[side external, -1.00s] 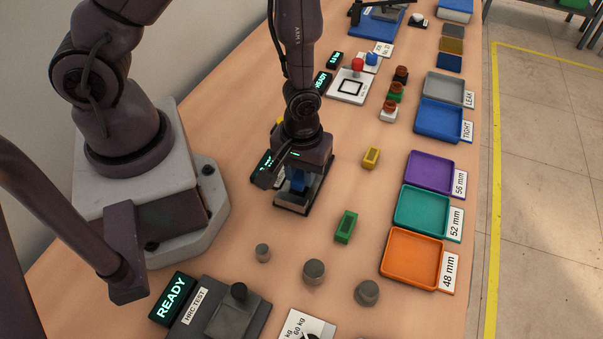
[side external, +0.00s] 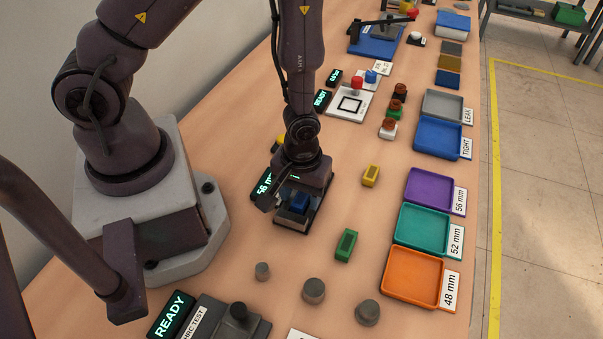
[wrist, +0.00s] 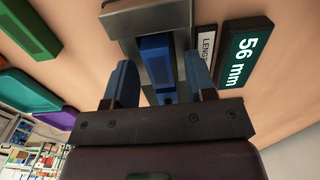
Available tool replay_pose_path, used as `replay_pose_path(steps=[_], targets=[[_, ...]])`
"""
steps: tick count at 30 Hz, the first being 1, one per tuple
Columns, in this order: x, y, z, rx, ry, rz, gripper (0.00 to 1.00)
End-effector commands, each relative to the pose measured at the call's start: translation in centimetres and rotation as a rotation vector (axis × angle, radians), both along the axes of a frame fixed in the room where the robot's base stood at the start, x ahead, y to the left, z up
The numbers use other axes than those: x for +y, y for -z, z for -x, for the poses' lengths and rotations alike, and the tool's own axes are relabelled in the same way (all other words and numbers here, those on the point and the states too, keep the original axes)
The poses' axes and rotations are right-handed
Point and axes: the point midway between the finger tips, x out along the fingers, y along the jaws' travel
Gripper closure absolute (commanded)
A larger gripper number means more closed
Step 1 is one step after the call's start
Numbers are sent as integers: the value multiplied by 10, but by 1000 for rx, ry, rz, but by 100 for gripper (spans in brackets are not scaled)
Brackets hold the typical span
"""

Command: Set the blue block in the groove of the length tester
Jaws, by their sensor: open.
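The blue block (side external: 299,202) lies in the groove of the length tester (side external: 288,221), a dark grey metal fixture. In the wrist view the blue block (wrist: 157,62) sits between the tester's grey metal walls (wrist: 131,22). The tester's display (wrist: 247,49) reads 56 mm. My gripper (wrist: 160,75) is open, with one blue finger on each side of the block and visible gaps to it. In the side view my gripper (side external: 297,190) is just above the tester and partly covers it.
A green block (side external: 346,245) and a yellow block (side external: 370,176) lie to the right. Purple (side external: 459,200), teal (side external: 447,243) and orange (side external: 437,289) trays stand beyond, labelled 56, 52 and 48 mm. Several grey cylinders and a hardness tester (side external: 232,325) are in front.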

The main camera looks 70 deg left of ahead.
Motion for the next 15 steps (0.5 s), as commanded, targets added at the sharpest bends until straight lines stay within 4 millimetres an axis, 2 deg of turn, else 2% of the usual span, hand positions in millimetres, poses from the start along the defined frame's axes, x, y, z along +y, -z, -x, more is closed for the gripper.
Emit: replay_pose_path(steps=[15], targets=[[0, -87, -1, -7, 1, 1, 50]])
